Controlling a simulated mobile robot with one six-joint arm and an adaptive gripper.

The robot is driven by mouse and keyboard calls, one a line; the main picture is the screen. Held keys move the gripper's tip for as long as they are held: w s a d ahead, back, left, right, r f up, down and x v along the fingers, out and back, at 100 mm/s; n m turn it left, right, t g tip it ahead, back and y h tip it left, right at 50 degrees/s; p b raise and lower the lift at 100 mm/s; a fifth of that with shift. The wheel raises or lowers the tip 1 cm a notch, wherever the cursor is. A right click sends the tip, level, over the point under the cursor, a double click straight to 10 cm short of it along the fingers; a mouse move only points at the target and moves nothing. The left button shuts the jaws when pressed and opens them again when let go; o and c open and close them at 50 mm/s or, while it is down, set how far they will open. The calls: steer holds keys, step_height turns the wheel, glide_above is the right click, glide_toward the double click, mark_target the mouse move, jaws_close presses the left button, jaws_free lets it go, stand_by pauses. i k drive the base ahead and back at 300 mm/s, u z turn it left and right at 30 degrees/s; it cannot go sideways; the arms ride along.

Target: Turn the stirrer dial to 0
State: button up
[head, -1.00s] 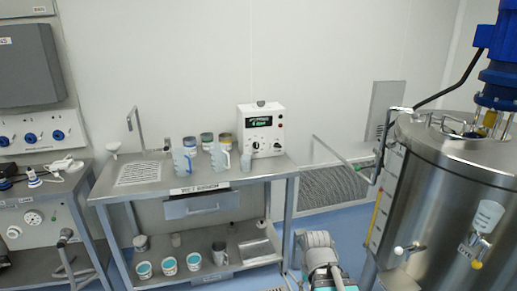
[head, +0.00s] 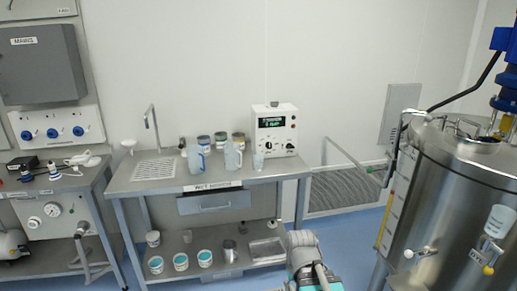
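A white control box (head: 275,130) stands at the back right of the steel bench against the wall. The dial markings are too small to read, and I cannot tell which dial is the stirrer dial. Part of my grey and teal arm shows at the bottom, in front of the bench's right end. The arm's fingertips are not visible.
The steel bench (head: 225,182) holds clear jugs (head: 232,155), cans and a sink tap. Its lower shelf holds several teal-filled pots. A large steel tank (head: 455,200) with a valve stands on the right. Blue floor (head: 345,225) is clear between bench and tank.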

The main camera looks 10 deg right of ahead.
mark_target(268, 144)
steer(key=u, duration=0.7)
steer(key=i, duration=1)
